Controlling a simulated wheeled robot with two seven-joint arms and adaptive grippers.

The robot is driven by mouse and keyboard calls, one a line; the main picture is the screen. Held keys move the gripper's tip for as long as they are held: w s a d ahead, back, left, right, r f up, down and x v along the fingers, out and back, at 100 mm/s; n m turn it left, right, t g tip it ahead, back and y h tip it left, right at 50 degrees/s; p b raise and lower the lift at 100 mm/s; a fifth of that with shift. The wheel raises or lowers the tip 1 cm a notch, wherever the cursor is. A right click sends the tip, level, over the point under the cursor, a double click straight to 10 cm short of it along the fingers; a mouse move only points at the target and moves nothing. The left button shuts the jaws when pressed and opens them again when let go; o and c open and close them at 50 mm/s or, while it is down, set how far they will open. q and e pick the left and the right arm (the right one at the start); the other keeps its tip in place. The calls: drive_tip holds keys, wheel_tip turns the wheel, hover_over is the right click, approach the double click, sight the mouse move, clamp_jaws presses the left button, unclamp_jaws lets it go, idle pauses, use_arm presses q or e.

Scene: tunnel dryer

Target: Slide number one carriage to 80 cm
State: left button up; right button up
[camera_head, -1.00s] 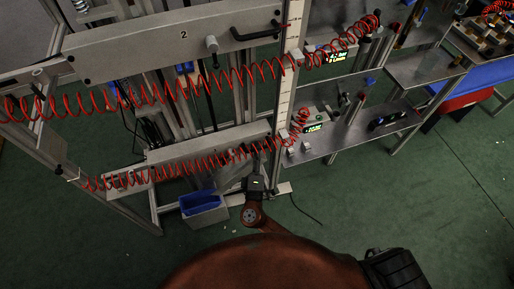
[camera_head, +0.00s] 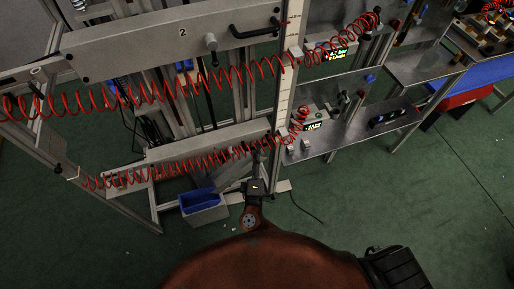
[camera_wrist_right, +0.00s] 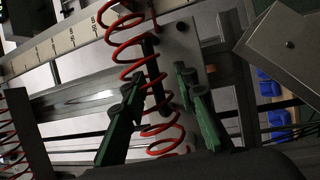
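The number two carriage (camera_head: 150,45) is the upper grey beam, marked "2", with a black handle. The lower grey beam (camera_head: 190,146), apparently the number one carriage, lies below it; its number is not legible. My right gripper (camera_head: 257,152) is at the lower beam's right end, small and dark in the head view. In the right wrist view my right gripper (camera_wrist_right: 160,85) has its two green fingers apart. A black handle bar (camera_wrist_right: 152,62) and a red coil lie between them; contact cannot be told. My left gripper is not in view.
A pale upright scale (camera_head: 284,100) stands right of the beams; its marks also show in the wrist view (camera_wrist_right: 60,45). Red coiled hoses (camera_head: 200,165) hang along both beams. A grey box with a blue bin (camera_head: 200,200) is on the green floor. Shelves with lit displays (camera_head: 312,127) stand right.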

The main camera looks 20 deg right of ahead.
drive_tip(key=v, duration=1)
drive_tip(key=shift+f, duration=0.1)
